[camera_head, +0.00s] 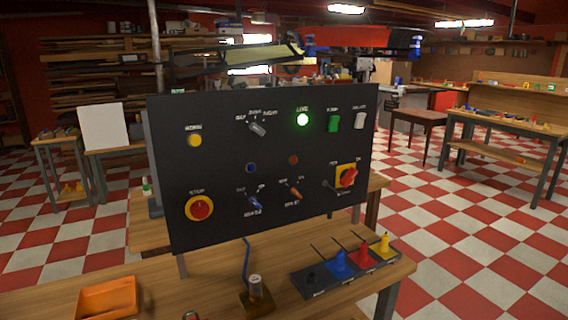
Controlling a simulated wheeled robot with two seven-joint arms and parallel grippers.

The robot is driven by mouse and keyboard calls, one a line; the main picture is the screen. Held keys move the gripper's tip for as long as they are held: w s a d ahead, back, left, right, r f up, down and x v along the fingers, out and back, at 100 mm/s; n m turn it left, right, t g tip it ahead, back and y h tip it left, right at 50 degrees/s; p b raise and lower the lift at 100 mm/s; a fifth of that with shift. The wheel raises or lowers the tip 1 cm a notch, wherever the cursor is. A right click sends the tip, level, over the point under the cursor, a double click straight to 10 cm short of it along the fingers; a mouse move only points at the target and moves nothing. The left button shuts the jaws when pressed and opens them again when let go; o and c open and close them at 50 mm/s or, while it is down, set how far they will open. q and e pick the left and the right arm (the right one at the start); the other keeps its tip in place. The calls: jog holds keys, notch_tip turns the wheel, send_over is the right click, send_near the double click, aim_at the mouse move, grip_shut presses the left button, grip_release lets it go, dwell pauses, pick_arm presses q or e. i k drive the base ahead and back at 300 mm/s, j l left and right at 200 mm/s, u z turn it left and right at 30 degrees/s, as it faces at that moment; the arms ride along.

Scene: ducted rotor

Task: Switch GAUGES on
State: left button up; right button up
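A black upright control panel (270,160) stands on the wooden bench. At its upper right a white rocker switch (360,120) sits under a small label that may read GAUGES; the lettering is too small to be sure. I cannot tell which way this switch is set. A green rocker switch (334,123) is just left of it. A lit green lamp (303,119) labelled LIVE is further left. Neither of my grippers can be made out in the head view.
The panel also bears a grey selector knob (258,129), a yellow button (194,140), a red stop button (200,208), a blue toggle (255,203), an orange toggle (293,191) and a red rotary switch (348,177). An orange bin (107,298) and a rack (322,282) stand in front.

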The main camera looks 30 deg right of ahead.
aim_at(360, 123)
jog(key=z, duration=1.3)
